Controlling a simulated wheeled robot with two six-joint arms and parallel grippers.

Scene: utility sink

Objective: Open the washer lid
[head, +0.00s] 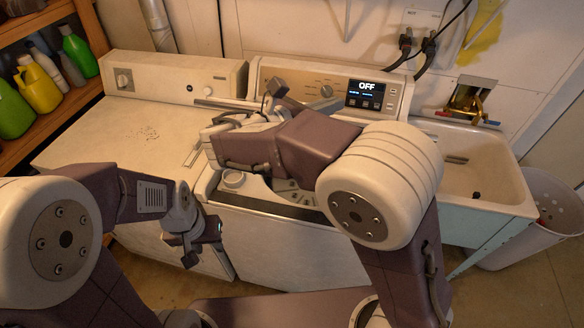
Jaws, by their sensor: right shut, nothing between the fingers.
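The washer (265,228) is the white machine on the right, with an "OFF" display on its back panel. An opening in its top shows below my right forearm, with a white round part and dark slots inside. The washer lid seems to be raised toward the back panel, but my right arm hides most of it and I cannot tell its angle. My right gripper (274,90) is over the back of the washer, by the control panel, shut and empty. My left gripper (190,254) hangs low in front of the machines, away from the lid; its jaw opening is unclear.
A white dryer (125,135) stands left of the washer. A utility sink (480,165) is on the right, with a white bin (550,225) beside it. Shelves with bottles (38,88) are at far left. Hoses (425,50) hang on the wall behind.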

